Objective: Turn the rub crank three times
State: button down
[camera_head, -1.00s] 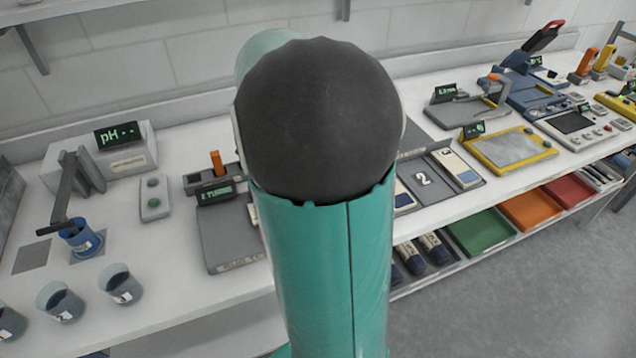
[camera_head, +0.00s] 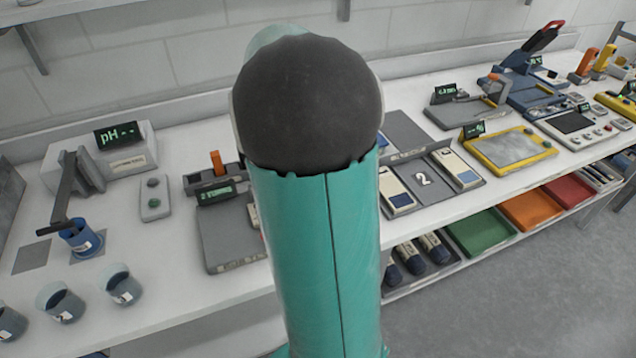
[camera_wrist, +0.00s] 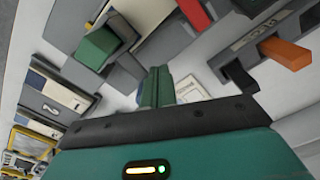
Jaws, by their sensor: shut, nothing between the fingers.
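An upright orange handle (camera_head: 216,160) stands on a dark block at the back of a grey device (camera_head: 228,238), left of my arm in the head view. A small green-lettered display (camera_head: 216,195) stands before it; its text seems to include TURNS. I take this device to be the rub crank station. In the wrist view, the orange handle (camera_wrist: 285,52) lies at the upper right. My gripper (camera_wrist: 155,88) shows shut and empty, apart from the orange handle. My arm hides the gripper and the right part of the device in the head view.
A pH meter (camera_head: 125,150) and blue beakers (camera_head: 122,285) stand at the left. A tray marked 2 (camera_head: 424,179) and a yellow-framed screen (camera_head: 510,150) lie to the right. In the wrist view, a green block (camera_wrist: 95,47) and red block (camera_wrist: 193,14) are near.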

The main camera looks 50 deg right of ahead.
jog(key=shift+s+d, duration=0.25)
jog(key=shift+d, duration=0.3)
jog(key=shift+s+d, duration=0.25)
jog(key=shift+d, duration=0.3)
jog(key=shift+s+d, duration=0.85)
jog(key=shift+s+d, duration=0.3)
jog(key=shift+s, duration=0.25)
jog(key=shift+s+d, duration=0.25)
jog(key=shift+s, duration=0.3)
